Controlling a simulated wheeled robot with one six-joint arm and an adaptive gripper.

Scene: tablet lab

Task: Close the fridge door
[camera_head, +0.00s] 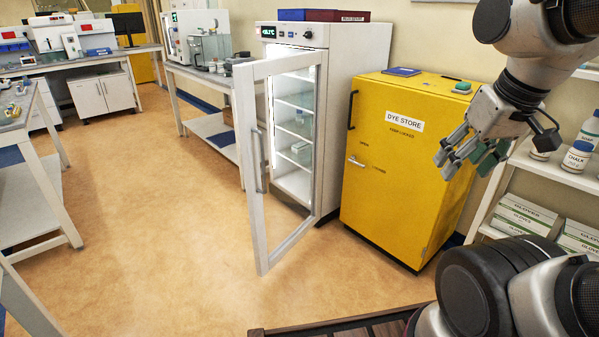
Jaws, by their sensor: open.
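The fridge (342,75) is a tall white cabinet with a lit interior, standing against the wall right of centre. Its glass door (248,170) has a white frame and stands wide open, swung out into the room towards me. A vertical grey handle (257,160) is on the door's face. Inside are shelves with a few small boxes. My gripper (447,162) is open and empty at the upper right, in front of the yellow cabinet in the picture. It is well to the right of the door and apart from it.
The yellow dye store cabinet (400,165) stands right of the fridge. A shelf rack with glove boxes (526,216) and a chalk jar (577,157) is at the far right. White benches (30,180) stand on the left. The tan floor (150,220) left of the door is clear.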

